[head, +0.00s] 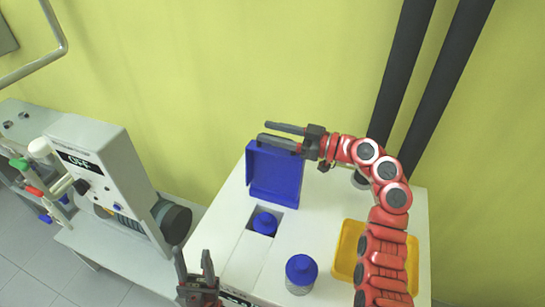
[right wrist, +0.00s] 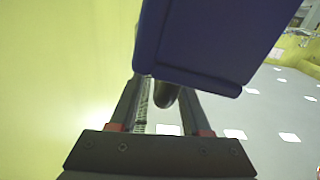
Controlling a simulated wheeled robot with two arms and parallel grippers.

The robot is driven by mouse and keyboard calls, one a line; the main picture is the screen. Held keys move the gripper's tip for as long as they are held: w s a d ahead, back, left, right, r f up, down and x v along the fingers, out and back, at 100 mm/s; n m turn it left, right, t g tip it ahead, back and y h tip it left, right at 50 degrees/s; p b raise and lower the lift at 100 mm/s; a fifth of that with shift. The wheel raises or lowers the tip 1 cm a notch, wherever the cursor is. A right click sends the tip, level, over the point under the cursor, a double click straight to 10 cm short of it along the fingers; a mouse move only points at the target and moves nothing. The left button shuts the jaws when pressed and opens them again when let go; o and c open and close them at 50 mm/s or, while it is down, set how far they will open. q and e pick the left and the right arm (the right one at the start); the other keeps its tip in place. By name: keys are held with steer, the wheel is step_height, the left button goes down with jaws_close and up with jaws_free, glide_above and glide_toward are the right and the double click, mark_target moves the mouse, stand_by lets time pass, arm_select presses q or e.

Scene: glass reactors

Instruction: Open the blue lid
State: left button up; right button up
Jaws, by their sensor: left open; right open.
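The blue lid (head: 274,178) stands raised, roughly upright, at the back of a rectangular opening in the white machine top. A blue-capped item (head: 264,223) shows inside the opening. My right gripper (head: 265,131) is open at the lid's top edge, its fingers pointing left. In the right wrist view the lid (right wrist: 195,45) looms large over the open fingers (right wrist: 160,92); I cannot tell whether they touch it. My left gripper (head: 192,253) is open and empty at the front left of the machine, apart from the lid.
A blue-capped bottle (head: 301,270) stands on the white top (head: 325,215), with a yellow tray (head: 346,250) to its right. A grey device with a display (head: 107,165) stands at left. Dark pipes (head: 405,70) run down the yellow wall behind.

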step_height(320, 180, up, 2)
steer(key=shift+r, duration=0.1)
steer(key=s+r+p, duration=0.1)
steer(key=s, duration=1.5)
steer(key=shift+d, duration=0.3)
steer(key=shift+r+p, duration=0.15)
steer(key=shift+p, duration=0.25)
